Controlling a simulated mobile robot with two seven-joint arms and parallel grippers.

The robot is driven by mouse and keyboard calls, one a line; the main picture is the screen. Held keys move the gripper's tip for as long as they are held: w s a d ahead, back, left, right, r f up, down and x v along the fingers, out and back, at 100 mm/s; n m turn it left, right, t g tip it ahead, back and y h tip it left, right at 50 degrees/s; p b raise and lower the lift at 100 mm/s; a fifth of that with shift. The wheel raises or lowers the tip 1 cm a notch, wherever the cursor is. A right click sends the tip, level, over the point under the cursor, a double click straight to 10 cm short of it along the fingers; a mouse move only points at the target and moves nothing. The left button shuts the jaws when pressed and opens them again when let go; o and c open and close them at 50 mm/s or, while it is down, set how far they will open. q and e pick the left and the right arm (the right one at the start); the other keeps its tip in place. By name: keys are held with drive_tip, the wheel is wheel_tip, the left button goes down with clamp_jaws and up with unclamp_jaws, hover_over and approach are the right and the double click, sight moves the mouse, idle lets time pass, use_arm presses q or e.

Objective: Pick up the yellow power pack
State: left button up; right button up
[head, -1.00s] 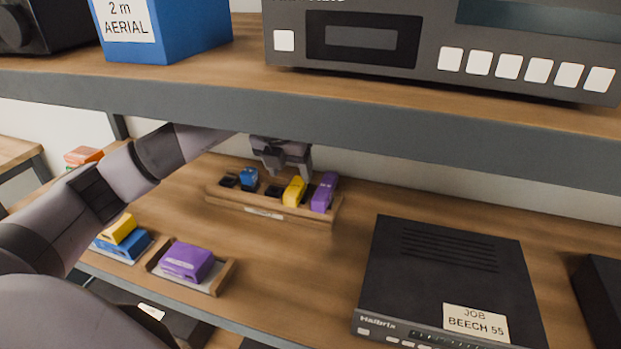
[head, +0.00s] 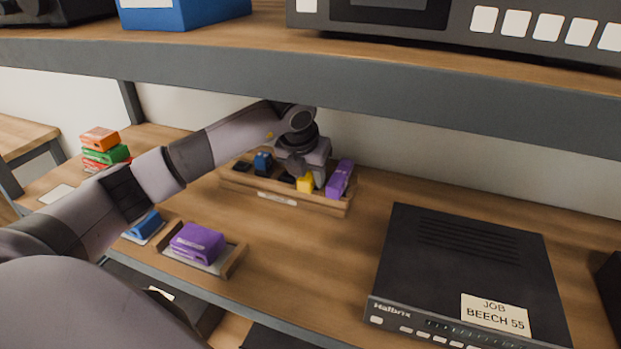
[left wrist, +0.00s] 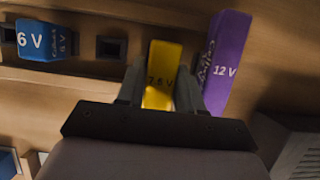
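Part of the pack is hidden by the gripper in the head view. My right gripper is not in view.
A purple 12 V pack (left wrist: 228,60) stands close on the right; a blue 6 V pack (left wrist: 40,40) is left, past an empty slot (left wrist: 111,47). A black unit (head: 465,260) stands right. The upper shelf edge (head: 400,112) runs overhead. A purple pack (head: 198,243) lies in a front tray.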

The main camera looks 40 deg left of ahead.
use_arm(q)
drive_tip(key=c, duration=0.3)
drive_tip(key=shift+r, duration=0.1)
